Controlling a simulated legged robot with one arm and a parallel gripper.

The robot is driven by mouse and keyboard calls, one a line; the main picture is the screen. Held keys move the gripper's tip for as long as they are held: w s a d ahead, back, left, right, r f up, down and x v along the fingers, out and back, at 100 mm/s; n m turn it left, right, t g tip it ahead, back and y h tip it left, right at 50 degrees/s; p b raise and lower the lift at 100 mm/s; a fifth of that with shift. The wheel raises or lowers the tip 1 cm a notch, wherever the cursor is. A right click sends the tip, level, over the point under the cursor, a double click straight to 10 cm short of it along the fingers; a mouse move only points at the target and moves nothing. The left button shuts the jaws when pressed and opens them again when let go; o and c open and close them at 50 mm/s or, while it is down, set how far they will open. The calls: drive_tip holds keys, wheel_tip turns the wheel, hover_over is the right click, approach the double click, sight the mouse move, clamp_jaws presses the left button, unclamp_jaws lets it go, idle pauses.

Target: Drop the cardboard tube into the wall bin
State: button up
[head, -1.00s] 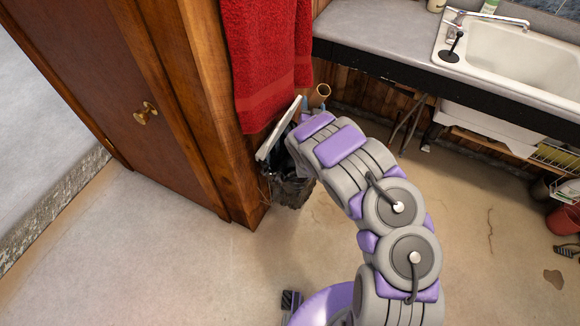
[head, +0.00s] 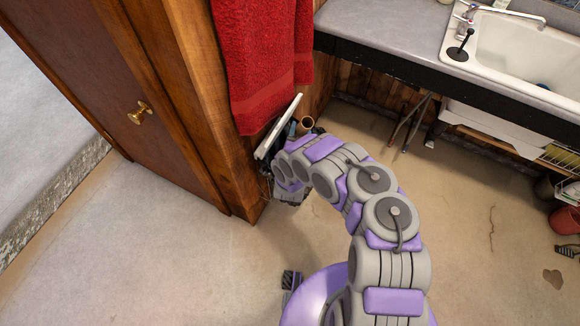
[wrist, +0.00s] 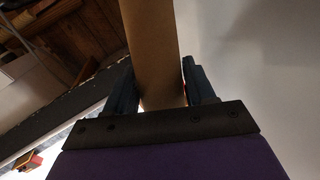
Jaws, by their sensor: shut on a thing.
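The brown cardboard tube (wrist: 152,45) stands between the two dark fingers of my gripper (wrist: 160,85) in the wrist view, and the gripper is shut on it. In the head view the tube's open end (head: 305,124) shows just past my arm, right of a thin white panel (head: 278,127). The panel is tilted and appears to be part of the wall bin on the side of the wooden cabinet. The bin's body and opening are mostly hidden behind my arm. I cannot tell whether the tube is over or inside the opening.
A red towel (head: 262,60) hangs just above the white panel. The wooden cabinet (head: 180,90) is at left. A counter (head: 385,30) with a white sink (head: 520,55) is at right. The concrete floor (head: 450,240) at right is mostly open.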

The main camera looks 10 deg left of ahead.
drive_tip(key=f+b, duration=0.4)
drive_tip(key=shift+a+f, duration=0.25)
drive_tip(key=shift+d+f+b, duration=0.2)
drive_tip(key=shift+f+b, duration=0.4)
drive_tip(key=shift+b, duration=0.15)
drive_tip(key=shift+a, duration=0.1)
drive_tip(key=o, duration=1.1)
drive_tip(key=shift+r, duration=0.15)
